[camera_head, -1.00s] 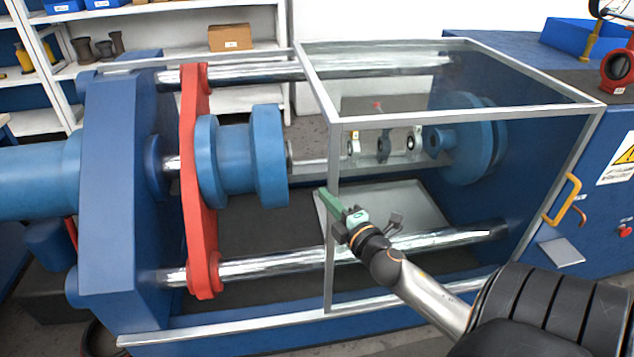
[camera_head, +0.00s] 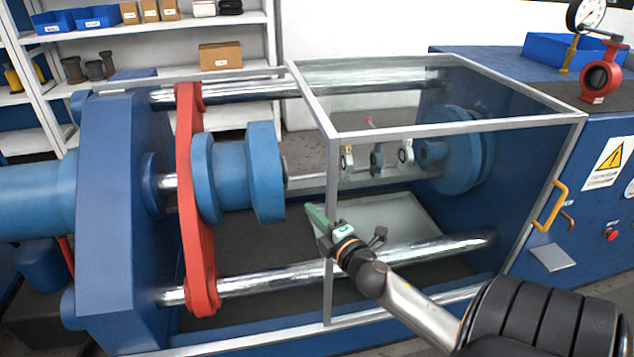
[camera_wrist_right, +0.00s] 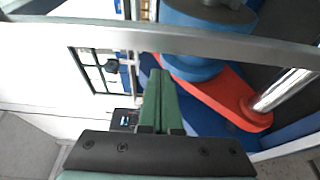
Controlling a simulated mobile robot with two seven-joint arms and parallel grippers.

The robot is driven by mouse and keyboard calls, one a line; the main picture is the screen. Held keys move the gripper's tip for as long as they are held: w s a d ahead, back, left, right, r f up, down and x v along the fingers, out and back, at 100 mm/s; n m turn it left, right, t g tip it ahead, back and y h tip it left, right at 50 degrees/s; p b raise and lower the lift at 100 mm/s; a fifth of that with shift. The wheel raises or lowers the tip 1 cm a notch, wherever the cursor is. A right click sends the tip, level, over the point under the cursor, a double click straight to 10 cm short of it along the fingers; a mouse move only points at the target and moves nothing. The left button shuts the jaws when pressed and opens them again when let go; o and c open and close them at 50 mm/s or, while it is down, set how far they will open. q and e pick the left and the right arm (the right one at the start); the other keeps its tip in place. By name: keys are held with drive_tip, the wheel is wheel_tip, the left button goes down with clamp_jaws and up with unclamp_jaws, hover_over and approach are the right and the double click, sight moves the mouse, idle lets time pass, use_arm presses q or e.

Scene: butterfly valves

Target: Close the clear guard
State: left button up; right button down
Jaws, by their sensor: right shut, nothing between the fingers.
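The clear guard (camera_head: 455,129) is a transparent box with a grey metal frame over the right half of the blue machine. Its left upright post (camera_head: 332,190) stands near mid-machine, and the left half is uncovered. My right gripper (camera_head: 314,214) has green fingers and is shut and empty. It is at the post's lower half, its tips just left of the post; I cannot tell whether it touches. In the right wrist view, the green fingers (camera_wrist_right: 157,95) point past a grey frame bar (camera_wrist_right: 220,45). My left gripper is not in view.
A red plate (camera_head: 190,200) and blue cylinder (camera_head: 238,175) stand in the uncovered left half, with polished rods (camera_head: 255,280) running across. A yellow handle (camera_head: 551,207) is on the machine's right. Shelves (camera_head: 130,35) stand behind. A pressure gauge (camera_head: 588,14) is at upper right.

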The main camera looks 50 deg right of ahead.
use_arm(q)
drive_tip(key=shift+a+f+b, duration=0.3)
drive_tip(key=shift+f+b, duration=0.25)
use_arm(e)
drive_tip(key=a+v, duration=0.1)
drive_tip(key=v, duration=0.8)
drive_tip(key=shift+s, duration=0.25)
drive_tip(key=shift+a, duration=0.1)
use_arm(q)
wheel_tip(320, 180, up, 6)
drive_tip(key=p, duration=0.5)
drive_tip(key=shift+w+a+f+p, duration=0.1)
drive_tip(key=shift+p, duration=0.2)
use_arm(e)
drive_tip(key=s+a+f+m+g+y, duration=0.3)
drive_tip(key=a+f+m, duration=0.3)
drive_tip(key=a+f, duration=0.4)
drive_tip(key=s+a+f+m+g+y, duration=0.4)
drive_tip(key=a+f, duration=0.6)
drive_tip(key=a, duration=0.4)
drive_tip(key=s+m+g, duration=0.1)
drive_tip(key=s+m, duration=0.1)
drive_tip(key=m, duration=0.1)
drive_tip(key=shift+a, duration=0.35)
